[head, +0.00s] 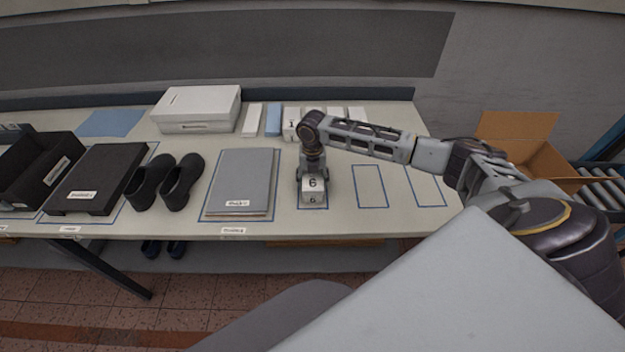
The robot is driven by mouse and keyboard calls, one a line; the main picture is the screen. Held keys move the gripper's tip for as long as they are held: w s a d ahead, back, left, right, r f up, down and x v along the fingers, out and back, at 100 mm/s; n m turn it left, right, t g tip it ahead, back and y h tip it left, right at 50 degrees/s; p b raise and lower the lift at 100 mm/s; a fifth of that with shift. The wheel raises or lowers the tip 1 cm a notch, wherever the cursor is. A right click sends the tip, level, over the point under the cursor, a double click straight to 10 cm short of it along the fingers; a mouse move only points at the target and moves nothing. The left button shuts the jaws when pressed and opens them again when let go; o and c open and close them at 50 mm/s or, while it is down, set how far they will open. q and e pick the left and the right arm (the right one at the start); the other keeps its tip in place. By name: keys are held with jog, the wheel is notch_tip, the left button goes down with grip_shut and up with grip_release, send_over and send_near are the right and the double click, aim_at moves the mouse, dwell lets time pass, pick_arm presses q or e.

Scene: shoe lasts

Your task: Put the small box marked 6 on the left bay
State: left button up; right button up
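The small white box marked 6 (313,190) is at the left bay (312,208), the leftmost of three blue outlines on the right part of the table. The number shows on its top and front faces. My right gripper (312,174) points down at the box from behind, with its fingers close against the box's sides. It looks shut on the box. I cannot tell whether the box's underside touches the table. My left gripper is not in view.
The middle bay (370,187) and right bay (424,186) are empty. A small box marked 1 (291,124) stands behind with other narrow boxes. To the left are a grey board (243,180), black shoes (182,182), a black lid (98,180) and a white carton (198,108).

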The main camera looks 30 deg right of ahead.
jog(key=o, duration=1.1)
jog(key=shift+f, duration=0.1)
notch_tip(320, 180, up, 12)
jog(key=shift+r+b, duration=0.15)
jog(key=shift+b, duration=0.25)
